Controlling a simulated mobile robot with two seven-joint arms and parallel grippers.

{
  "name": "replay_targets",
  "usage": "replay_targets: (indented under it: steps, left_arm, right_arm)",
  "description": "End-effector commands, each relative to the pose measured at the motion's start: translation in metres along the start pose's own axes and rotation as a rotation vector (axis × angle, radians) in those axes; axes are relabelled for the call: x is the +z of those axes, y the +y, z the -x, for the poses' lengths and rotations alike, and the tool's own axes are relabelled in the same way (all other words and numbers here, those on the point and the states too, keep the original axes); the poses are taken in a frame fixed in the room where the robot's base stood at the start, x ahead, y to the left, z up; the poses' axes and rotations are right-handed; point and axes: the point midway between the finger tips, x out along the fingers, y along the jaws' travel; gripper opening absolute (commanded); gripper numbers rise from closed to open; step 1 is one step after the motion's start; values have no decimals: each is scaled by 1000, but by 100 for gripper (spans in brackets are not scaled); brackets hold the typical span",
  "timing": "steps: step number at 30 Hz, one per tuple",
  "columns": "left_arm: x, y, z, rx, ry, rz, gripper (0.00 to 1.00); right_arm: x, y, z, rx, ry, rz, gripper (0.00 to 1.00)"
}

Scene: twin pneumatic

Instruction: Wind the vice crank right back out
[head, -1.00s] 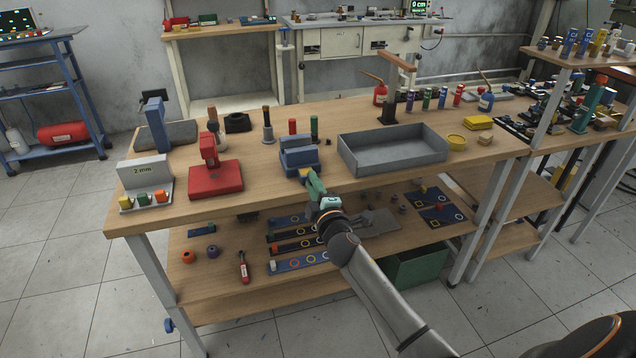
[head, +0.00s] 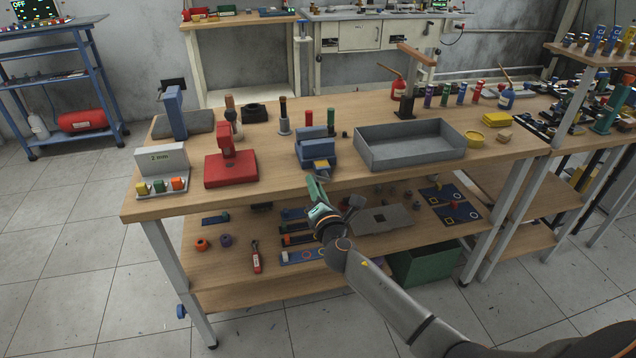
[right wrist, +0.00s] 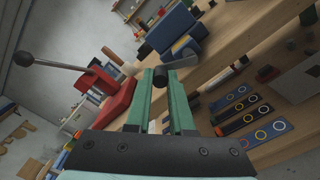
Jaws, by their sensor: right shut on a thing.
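The blue vice (head: 316,147) stands at the front edge of the wooden bench, near its middle. It also shows in the right wrist view (right wrist: 184,34). My right gripper (head: 316,183) is just in front of and below the vice, beyond the bench edge. In the right wrist view its green fingers (right wrist: 161,80) are shut on the black handle of the vice crank (right wrist: 160,75). The grey crank arm (right wrist: 184,62) runs from the handle up toward the vice. In the head view the crank is mostly hidden by the gripper. My left gripper is not in view.
A red press (head: 230,168) stands left of the vice, and a grey tray (head: 408,155) stands right of it. A gauge block stand (head: 162,170) is at the left corner. The lower shelf (head: 215,275) holds blue strips and small parts beneath my right arm.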

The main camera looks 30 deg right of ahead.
Motion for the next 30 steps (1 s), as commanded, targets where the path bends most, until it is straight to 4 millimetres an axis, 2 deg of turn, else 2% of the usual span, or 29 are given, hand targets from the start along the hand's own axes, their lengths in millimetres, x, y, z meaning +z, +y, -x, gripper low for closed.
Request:
replay_targets:
  steps: [15,30]
  left_arm:
    - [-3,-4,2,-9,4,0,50]
    - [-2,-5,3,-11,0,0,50]
  right_arm:
    - [-16,-13,0,-1,2,454,0]
    - [-21,-20,0,0,2,645,0]
